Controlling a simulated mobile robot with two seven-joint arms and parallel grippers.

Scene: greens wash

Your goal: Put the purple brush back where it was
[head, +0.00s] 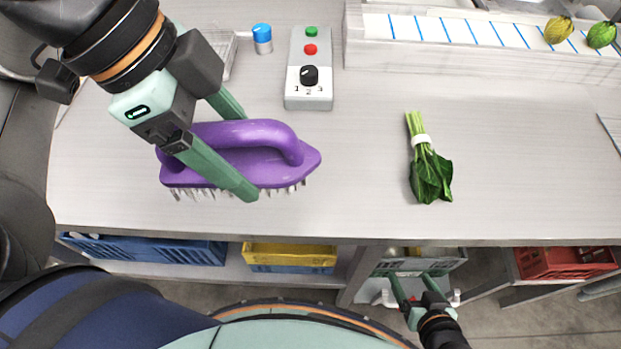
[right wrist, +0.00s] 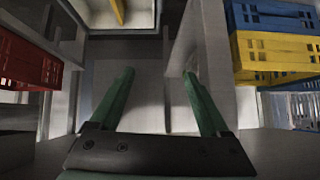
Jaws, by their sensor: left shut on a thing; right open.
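The purple brush (head: 295,165) has an arched handle and pale bristles pointing down. It is in the head view at the left of the grey worktop (head: 350,205). My left gripper (head: 238,150) is shut on the brush, with its green fingers on either side of the handle. I cannot tell whether the bristles touch the worktop. My right gripper (head: 412,278) is open and empty, low in front of the worktop's edge. It also shows in the right wrist view (right wrist: 158,85) with its fingers apart and nothing between them.
A bunch of greens (head: 428,165) lies right of the brush. A control box (head: 309,85) with buttons and a knob and a blue-capped jar (head: 262,38) stand behind. A ruled white channel (head: 470,35) holds round vegetables. Below are blue (head: 150,249), yellow (head: 290,252) and red crates (head: 565,262).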

